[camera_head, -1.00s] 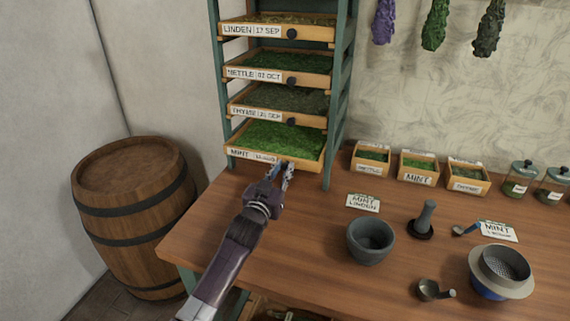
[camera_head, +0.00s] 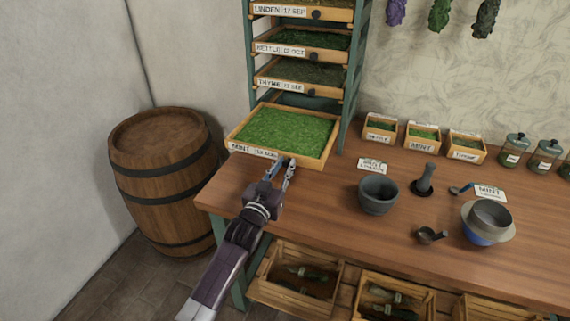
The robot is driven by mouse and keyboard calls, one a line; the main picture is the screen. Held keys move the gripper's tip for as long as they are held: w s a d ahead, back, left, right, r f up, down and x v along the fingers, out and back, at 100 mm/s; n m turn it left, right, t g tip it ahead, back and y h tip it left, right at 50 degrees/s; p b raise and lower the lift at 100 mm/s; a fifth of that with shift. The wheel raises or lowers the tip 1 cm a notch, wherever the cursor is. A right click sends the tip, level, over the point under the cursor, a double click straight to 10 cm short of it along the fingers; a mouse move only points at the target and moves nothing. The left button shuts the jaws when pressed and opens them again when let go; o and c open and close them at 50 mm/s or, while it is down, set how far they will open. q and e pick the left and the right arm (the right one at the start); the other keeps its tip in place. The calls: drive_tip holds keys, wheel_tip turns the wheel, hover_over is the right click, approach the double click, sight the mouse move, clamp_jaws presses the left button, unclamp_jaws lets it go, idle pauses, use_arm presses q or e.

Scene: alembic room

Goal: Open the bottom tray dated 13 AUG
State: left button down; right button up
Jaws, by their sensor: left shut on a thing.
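The bottom tray (camera_head: 327,156), labelled MINT with a date partly hidden by my gripper, is filled with green herb and stands pulled out from the teal rack (camera_head: 351,100). Its front edge juts well past the trays above. My left gripper (camera_head: 282,166) is at the middle of the tray's front edge, shut on the tray's knob, which the fingers hide. My right gripper is not in view.
Trays labelled thyme (camera_head: 282,85), nettle (camera_head: 280,50) and linden (camera_head: 280,12) sit above. The table holds a mortar (camera_head: 378,196), a sieve bowl (camera_head: 486,222) and small herb boxes (camera_head: 422,138). A barrel (camera_head: 165,185) stands left; crates (camera_head: 297,297) sit below.

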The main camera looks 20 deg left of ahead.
use_arm(q)
drive_tip(key=c, duration=1.8)
unclamp_jaws()
drive_tip(key=s, duration=1.2)
drive_tip(key=shift+a, duration=0.2)
